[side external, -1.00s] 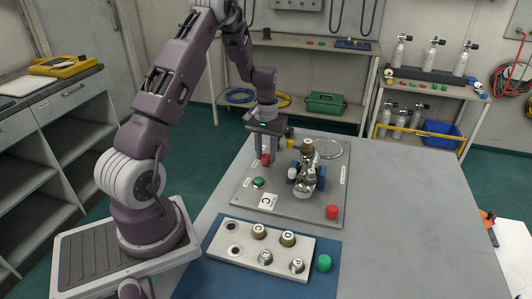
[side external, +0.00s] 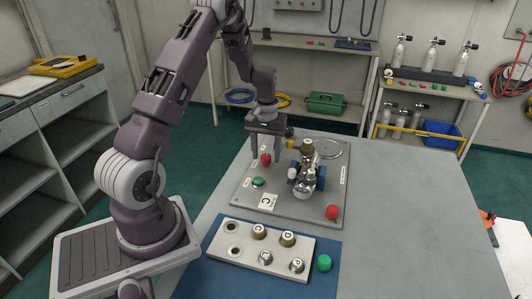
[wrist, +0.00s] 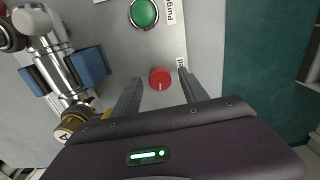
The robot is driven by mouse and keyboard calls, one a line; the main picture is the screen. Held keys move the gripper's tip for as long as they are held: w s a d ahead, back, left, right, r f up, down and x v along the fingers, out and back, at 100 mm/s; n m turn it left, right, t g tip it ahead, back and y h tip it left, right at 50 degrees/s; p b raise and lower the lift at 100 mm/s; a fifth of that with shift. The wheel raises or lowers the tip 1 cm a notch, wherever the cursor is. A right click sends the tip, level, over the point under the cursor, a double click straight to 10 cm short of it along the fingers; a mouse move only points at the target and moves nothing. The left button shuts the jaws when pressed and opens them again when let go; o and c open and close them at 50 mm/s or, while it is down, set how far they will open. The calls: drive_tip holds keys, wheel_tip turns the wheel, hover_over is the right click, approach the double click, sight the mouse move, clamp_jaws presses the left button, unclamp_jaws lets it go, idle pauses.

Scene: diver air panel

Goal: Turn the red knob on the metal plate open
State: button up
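The red knob (side external: 266,159) sits on the grey metal plate (side external: 246,197), near its far left edge. In the wrist view the red knob (wrist: 160,77) shows a pale pointer line towards the bottom of the picture. My gripper (side external: 266,152) is over that edge of the plate, pointing down. In the wrist view my gripper (wrist: 157,83) is open, its two fingers spread with the knob between their tips in the picture. Neither finger visibly touches it. The label beside the knob is mostly hidden by the right finger.
A green button (side external: 258,182) and a metal valve assembly (side external: 306,175) stand close by on the plate. A second red piece (side external: 332,212) is at the plate's near right corner. A pale block with several knobs (side external: 262,248) lies in front. The table's right side is clear.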

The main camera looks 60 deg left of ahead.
sight(266, 156)
wheel_tip(266, 156, up, 7)
drive_tip(key=shift+r, duration=0.1)
idle(0.4)
